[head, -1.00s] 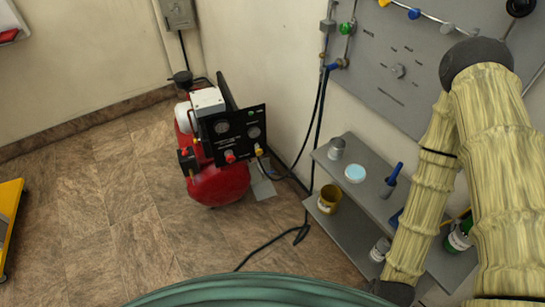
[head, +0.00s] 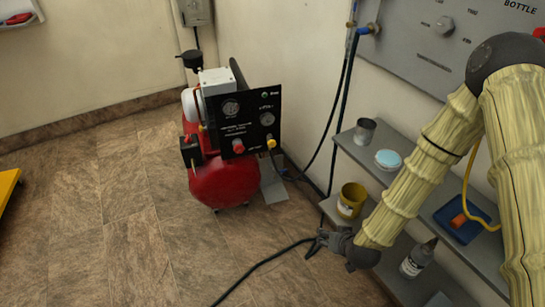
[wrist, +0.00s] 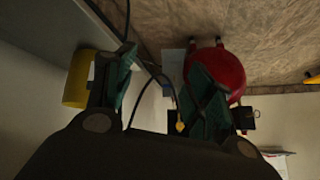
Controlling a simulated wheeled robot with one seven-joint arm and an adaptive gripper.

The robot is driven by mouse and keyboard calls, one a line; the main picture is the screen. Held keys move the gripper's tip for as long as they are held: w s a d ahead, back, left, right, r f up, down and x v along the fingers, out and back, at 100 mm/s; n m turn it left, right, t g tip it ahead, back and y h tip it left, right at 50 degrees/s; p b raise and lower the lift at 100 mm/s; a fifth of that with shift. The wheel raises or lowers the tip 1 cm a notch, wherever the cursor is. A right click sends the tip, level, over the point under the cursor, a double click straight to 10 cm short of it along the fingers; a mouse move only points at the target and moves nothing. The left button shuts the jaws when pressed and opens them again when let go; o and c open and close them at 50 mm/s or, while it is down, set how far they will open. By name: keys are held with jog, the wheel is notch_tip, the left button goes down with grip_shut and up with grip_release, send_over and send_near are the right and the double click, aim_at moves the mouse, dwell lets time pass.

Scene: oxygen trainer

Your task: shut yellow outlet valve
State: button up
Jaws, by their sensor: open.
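The yellow outlet valve (head: 271,143) is a small knob low on the right of the black panel (head: 249,122) on the red compressor (head: 224,180). A hose runs from near it. In the wrist view the yellow valve (wrist: 180,127) shows beside the right finger, farther off, with the red tank (wrist: 217,70) partly behind that finger. My gripper (head: 318,243) is in front of the shelf unit, to the right of and nearer than the compressor. It is apart from the valve. In the wrist view my gripper (wrist: 160,92) has its fingers spread with nothing between them but background.
A red knob (head: 238,146) sits left of the yellow valve. The grey shelf (head: 405,175) by the wall carries a yellow pot (head: 351,200), a grey cup (head: 364,131) and a bottle (head: 418,259). A dark hose (head: 262,262) lies on the floor.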

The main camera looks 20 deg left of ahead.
jog(key=w+a+f+n+t+y+b, duration=0.2)
jog(key=w+a+t+y+b, duration=0.15)
jog(key=w+a+b, duration=1)
jog(key=n+t+y+b, duration=0.2)
jog(key=t+b, duration=0.3)
jog(key=b, duration=1.2)
send_near(272, 144)
jog(key=b+x, duration=0.3)
jog(key=x, duration=0.5)
jog(key=shift+f, duration=0.2)
jog(key=shift+w+a+r, duration=0.15)
jog(key=shift+w+a, duration=0.2)
jog(key=shift+w, duration=0.3)
jog(key=shift+m, duration=0.3)
jog(key=c, duration=1)
